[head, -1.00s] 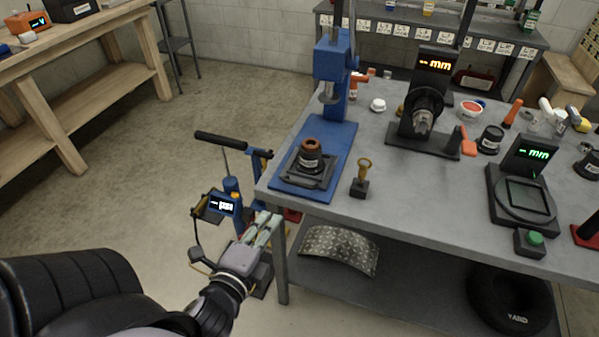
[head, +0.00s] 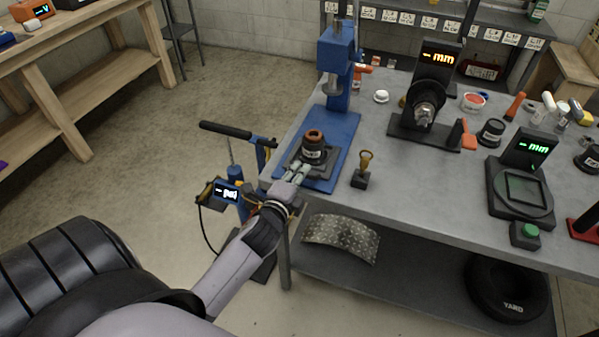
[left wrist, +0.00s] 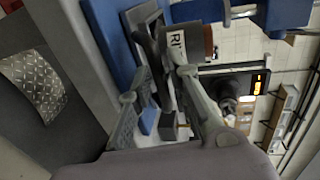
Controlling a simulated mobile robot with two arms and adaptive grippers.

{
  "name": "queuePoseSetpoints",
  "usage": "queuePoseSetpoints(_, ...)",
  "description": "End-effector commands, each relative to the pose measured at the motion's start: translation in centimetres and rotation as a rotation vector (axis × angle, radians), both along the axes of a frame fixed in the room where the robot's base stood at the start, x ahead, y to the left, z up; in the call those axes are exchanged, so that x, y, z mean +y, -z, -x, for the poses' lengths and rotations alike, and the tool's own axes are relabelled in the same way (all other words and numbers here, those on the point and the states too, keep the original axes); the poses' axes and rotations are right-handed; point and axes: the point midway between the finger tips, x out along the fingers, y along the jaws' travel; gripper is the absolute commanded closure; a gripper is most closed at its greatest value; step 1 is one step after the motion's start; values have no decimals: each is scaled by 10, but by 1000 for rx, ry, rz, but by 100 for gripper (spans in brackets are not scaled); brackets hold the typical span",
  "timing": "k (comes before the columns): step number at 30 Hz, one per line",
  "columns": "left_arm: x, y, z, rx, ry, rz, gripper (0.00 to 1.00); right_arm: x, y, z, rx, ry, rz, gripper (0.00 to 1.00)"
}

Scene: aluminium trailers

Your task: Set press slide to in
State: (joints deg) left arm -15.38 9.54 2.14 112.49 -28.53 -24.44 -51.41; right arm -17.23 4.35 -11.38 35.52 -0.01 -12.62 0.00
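The blue press (head: 337,70) stands at the near left corner of the grey bench. Its dark slide (head: 322,165) lies on the blue base, carrying a black labelled part (head: 313,148) with an orange-brown top. The slide sits towards the front of the base, forward of the ram. My left gripper (head: 297,172) is at the slide's front edge. In the left wrist view its two fingers (left wrist: 165,85) are apart, with the dark slide (left wrist: 148,45) at and between their tips. Contact is hard to tell. My right gripper is not in view.
A small stand with a brass-coloured piece (head: 364,165) is just right of the press base. A blue pump with a black handle (head: 228,130) stands left of the bench. A gauge stand (head: 425,112) and a display scale (head: 520,190) are further right. A treadplate (head: 340,238) lies below.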

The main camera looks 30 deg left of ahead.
Motion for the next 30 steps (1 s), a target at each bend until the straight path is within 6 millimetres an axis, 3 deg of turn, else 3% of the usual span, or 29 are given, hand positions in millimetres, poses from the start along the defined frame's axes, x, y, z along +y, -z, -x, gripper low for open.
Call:
queuePoseSetpoints(11,1,1,-6,1,0,0,82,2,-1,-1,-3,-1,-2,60)
queuePoseSetpoints(19,1,2,-6,1,0,0,99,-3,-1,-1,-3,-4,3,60)
queuePoseSetpoints(30,1,2,-5,1,0,0,100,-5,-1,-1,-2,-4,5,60)
